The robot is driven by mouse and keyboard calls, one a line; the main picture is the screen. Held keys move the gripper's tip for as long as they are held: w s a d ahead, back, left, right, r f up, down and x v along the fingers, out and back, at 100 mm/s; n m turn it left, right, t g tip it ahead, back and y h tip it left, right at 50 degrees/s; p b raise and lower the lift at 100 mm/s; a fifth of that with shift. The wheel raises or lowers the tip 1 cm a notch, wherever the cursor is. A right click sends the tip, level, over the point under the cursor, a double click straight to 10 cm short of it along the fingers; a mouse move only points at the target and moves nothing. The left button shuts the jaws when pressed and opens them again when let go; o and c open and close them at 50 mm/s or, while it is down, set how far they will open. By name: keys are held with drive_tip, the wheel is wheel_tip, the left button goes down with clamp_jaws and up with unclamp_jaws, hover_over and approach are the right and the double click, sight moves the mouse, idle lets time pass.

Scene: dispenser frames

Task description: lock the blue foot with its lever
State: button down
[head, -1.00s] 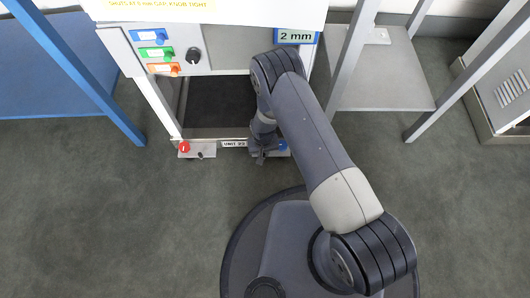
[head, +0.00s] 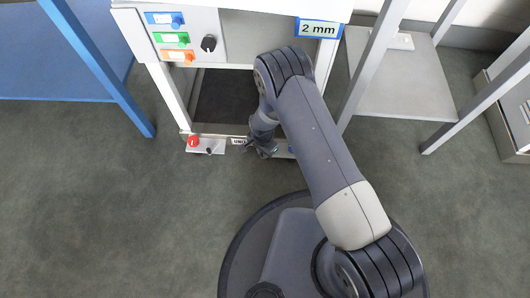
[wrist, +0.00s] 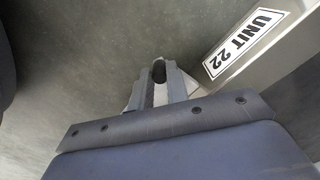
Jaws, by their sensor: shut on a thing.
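The blue foot (head: 291,148) is at the right front corner of the dispenser frame; only a small blue patch shows beside my gripper. My gripper (head: 263,152) is low at the frame's front edge, just left of that patch. In the wrist view my gripper (wrist: 160,72) has its fingers closed around a small dark, round-ended piece (wrist: 159,71). This looks like the foot's lever, but most of it is hidden between the fingers. A pale plate edge shows beside the fingers.
The "UNIT 22" label (wrist: 244,44) is on the frame's front bar, close to my gripper. A red-knobbed foot (head: 193,142) with a small dark lever (head: 209,151) is at the left corner. Blue (head: 100,70) and grey (head: 385,85) tables flank the frame. The floor in front is open.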

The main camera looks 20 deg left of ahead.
drive_tip(key=shift+w+a+m, duration=0.15)
drive_tip(key=shift+a+m, duration=0.05)
drive_tip(key=shift+m, duration=0.1)
idle(0.4)
drive_tip(key=c, duration=1.4)
unclamp_jaws()
drive_tip(key=shift+o, duration=0.2)
wheel_tip(320, 180, up, 11)
drive_tip(key=p, duration=0.4)
drive_tip(key=shift+p, duration=0.35)
drive_tip(key=shift+f, duration=0.2)
wheel_tip(320, 180, down, 11)
drive_tip(key=b, duration=0.5)
drive_tip(key=shift+d+r, duration=0.15)
drive_tip(key=shift+r, duration=0.05)
